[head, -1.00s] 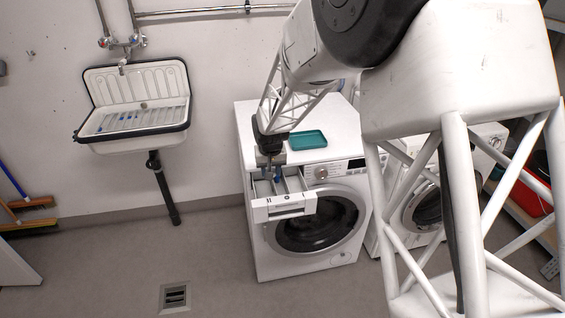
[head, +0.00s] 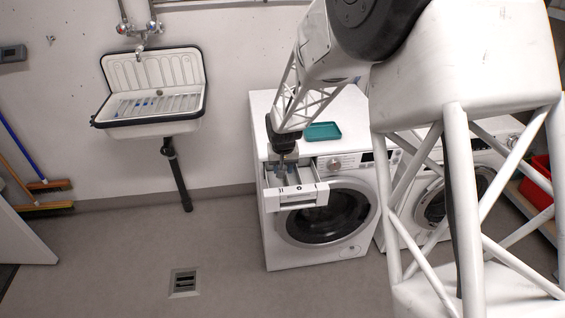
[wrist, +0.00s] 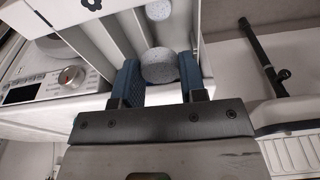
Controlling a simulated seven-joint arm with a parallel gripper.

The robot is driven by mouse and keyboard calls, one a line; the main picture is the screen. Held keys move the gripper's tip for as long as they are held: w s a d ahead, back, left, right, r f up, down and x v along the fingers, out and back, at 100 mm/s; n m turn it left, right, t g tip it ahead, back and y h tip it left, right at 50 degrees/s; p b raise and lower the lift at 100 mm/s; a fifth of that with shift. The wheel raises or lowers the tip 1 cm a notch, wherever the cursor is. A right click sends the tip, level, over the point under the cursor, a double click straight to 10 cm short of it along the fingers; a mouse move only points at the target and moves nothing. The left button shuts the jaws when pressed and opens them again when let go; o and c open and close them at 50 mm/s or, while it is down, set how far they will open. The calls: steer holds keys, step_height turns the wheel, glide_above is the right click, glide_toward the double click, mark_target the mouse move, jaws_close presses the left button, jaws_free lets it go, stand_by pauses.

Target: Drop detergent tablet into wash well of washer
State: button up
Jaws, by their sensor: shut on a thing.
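The washer (head: 325,218) stands against the wall with its detergent drawer (head: 297,194) pulled open at the upper left of its front. The drawer has long compartments, also visible in the wrist view (wrist: 101,45). My gripper (head: 283,166) points down over the open drawer. Its blue fingers are shut on a grey speckled detergent tablet (wrist: 159,66), shown in the wrist view. Beyond it a second pale speckled round thing (wrist: 158,10) shows in the drawer. The head view does not show the held tablet clearly, and its exact height over the drawer cannot be told.
A teal tray (head: 323,131) lies on the washer top. A second frontloader (head: 446,196) stands to the right, partly behind my arm. A wall sink (head: 153,90) hangs at the left. The floor in front, with a drain (head: 184,282), is clear.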

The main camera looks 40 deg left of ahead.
steer(key=shift+f, duration=1.6)
steer(key=o, duration=1)
steer(key=shift+r, duration=0.15)
steer(key=shift+s+d+r, duration=0.15)
steer(key=shift+r, duration=1.1)
steer(key=shift+s+d+r, duration=0.1)
steer(key=shift+s+r, duration=0.05)
steer(key=shift+r, duration=1.05)
steer(key=shift+s+d+r, duration=0.15)
steer(key=shift+r, duration=1.1)
